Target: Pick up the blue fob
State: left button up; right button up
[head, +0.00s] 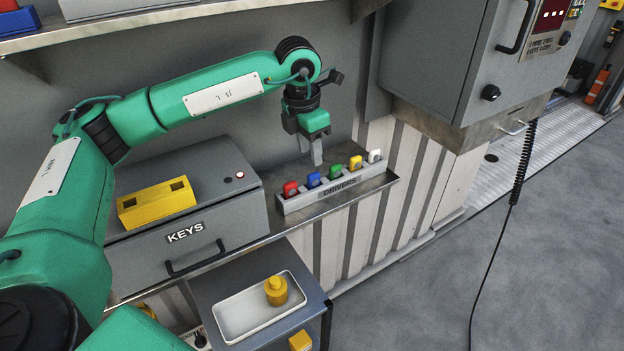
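The blue fob (313,180) stands in a grey rack labelled DRIVERS (340,190), between a red fob (290,188) on its left and a green fob (335,171) on its right. My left gripper (317,158) points down just above and behind the blue fob, apart from it as far as I can see. Its fingers look close together from this angle, and I cannot tell whether there is a gap between them. Nothing shows held in it. My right gripper is not in view.
A yellow fob (355,163) and a white fob (374,156) fill the rack's right end. A grey KEYS box (225,226) with a yellow block (156,204) on top stands left. A grey cabinet (440,60) hangs at right. Below, a white tray (240,318) holds a yellow object.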

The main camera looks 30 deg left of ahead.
aim_at(313, 173)
pick_arm(q)
jog(key=shift+f, duration=0.6)
jog(key=shift+w+f, duration=0.1)
jog(key=shift+f, duration=0.25)
jog(key=shift+w+f+p, duration=0.2)
jog(key=shift+f+p, duration=0.3)
jog(key=shift+f, duration=0.05)
jog(key=shift+w+f+p, duration=0.15)
jog(key=shift+f+p, duration=0.3)
jog(key=shift+f, duration=0.1)
jog(key=f, duration=0.2)
jog(key=shift+w+f+p, duration=0.2)
jog(key=shift+f+p, duration=0.1)
jog(key=shift+p, duration=0.05)
jog(key=shift+f, duration=0.4)
jog(key=shift+c, duration=0.2)
grip_shut()
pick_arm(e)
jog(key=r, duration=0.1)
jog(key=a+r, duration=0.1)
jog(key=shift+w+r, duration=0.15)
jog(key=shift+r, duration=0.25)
